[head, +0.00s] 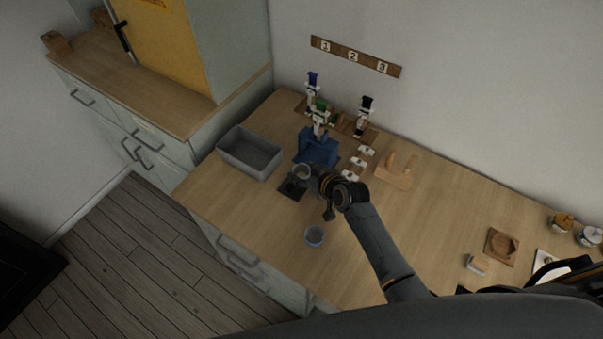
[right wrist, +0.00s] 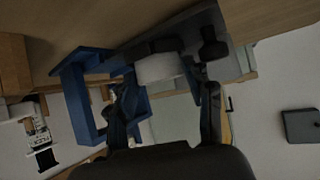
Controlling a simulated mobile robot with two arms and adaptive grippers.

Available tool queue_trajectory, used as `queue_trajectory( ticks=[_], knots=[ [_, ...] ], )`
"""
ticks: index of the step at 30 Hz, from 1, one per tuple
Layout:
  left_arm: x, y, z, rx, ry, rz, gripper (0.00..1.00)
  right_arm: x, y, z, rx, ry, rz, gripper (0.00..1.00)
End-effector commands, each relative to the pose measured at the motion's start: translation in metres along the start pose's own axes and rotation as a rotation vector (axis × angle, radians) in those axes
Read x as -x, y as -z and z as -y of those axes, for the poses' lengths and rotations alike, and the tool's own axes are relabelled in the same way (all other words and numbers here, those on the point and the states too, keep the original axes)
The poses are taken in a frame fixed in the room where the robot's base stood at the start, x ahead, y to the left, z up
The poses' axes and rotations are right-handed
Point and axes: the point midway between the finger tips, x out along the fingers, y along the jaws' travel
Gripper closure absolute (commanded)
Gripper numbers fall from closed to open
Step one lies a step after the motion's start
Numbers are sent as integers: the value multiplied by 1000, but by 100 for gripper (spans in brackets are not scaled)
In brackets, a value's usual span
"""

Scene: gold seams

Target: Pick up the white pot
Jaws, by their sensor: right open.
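A small white pot (head: 303,172) stands on or at the edge of a dark square pad (head: 290,190) on the wooden counter. My right gripper (head: 322,180) is right beside the pot, to its right. In the right wrist view, the pot (right wrist: 158,69) shows as a pale cylinder ahead of the open fingers of the right gripper (right wrist: 165,92). I cannot tell whether a finger touches it. My arm may hide part of it. My left gripper is not in view.
A blue stand (head: 318,148) is just behind the pot; it also shows in the right wrist view (right wrist: 82,100). A grey bin (head: 249,158) is at the left. Small white pieces (head: 358,163) and a wooden block holder (head: 396,172) are to the right.

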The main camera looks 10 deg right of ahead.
Motion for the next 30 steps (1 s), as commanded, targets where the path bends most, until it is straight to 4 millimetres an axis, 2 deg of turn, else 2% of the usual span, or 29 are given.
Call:
queue_trajectory(
  ticks=[3, 6, 7, 20, 28, 30],
  knots=[
    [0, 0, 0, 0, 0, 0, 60, 0, 0, 0, 0, 0, 0, 48],
    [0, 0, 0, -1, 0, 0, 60, 0, 0, 0, -1, 0, 0, 69],
    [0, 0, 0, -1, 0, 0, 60, 0, 0, 0, -1, 0, 0, 69],
    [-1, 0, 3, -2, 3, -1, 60, 2, 2, 0, -1, 0, -1, 70],
    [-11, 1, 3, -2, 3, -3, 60, 19, 27, 1, 1, 0, -5, 70],
    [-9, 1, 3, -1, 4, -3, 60, 31, 36, 14, -1, 4, -5, 70]
  ],
)
